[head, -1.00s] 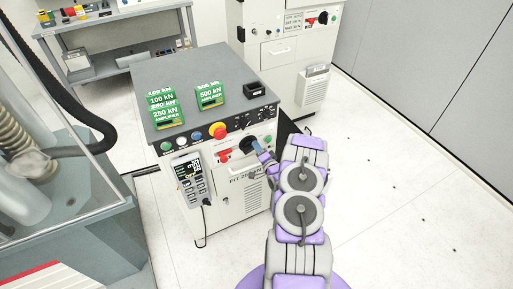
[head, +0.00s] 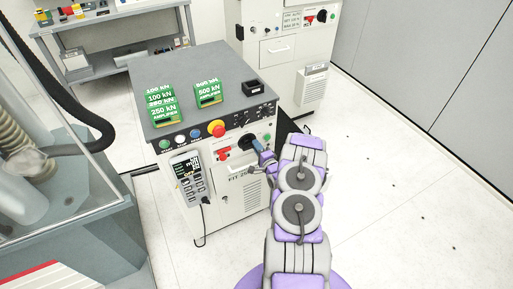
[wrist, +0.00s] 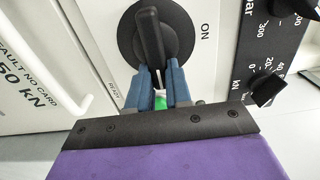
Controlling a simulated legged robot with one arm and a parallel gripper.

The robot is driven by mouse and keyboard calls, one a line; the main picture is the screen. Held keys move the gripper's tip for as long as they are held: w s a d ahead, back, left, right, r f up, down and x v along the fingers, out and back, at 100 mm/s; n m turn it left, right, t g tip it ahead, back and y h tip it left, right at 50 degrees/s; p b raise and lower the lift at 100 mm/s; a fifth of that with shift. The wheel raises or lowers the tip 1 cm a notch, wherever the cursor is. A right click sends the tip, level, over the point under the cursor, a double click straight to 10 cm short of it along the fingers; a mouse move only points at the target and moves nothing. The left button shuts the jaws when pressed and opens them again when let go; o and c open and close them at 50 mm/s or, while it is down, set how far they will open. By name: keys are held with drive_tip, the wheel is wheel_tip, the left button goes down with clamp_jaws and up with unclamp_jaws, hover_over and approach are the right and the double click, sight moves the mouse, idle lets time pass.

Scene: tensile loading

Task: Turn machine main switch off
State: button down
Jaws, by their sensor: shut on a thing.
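The main switch is a round black rotary knob with a raised bar handle (wrist: 150,38) on the machine's white front panel. In the wrist view its bar stands nearly upright, with the word ON printed to the right of the dial. My gripper (wrist: 160,76) has its blue fingers on either side of the lower end of the bar and is shut on it. In the head view my gripper (head: 258,147) reaches the black switch (head: 245,141) from the right and hides part of it. A green button or lamp (wrist: 160,100) shows between the fingers.
A red emergency-stop button (head: 216,128) and a red switch (head: 223,154) sit left of the black switch. Green amplifier boxes (head: 163,108) stand on the cabinet top (head: 205,70). A handset (head: 191,180) hangs on its front. The floor (head: 380,170) at right is clear.

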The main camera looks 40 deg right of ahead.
drive_tip(key=shift+s+d+f, duration=0.15)
drive_tip(key=shift+f, duration=0.05)
drive_tip(key=c, duration=1)
unclamp_jaws()
drive_tip(key=shift+d, duration=0.15)
drive_tip(key=shift+c, duration=0.2)
drive_tip(key=p+v, duration=0.3)
drive_tip(key=v, duration=1.4)
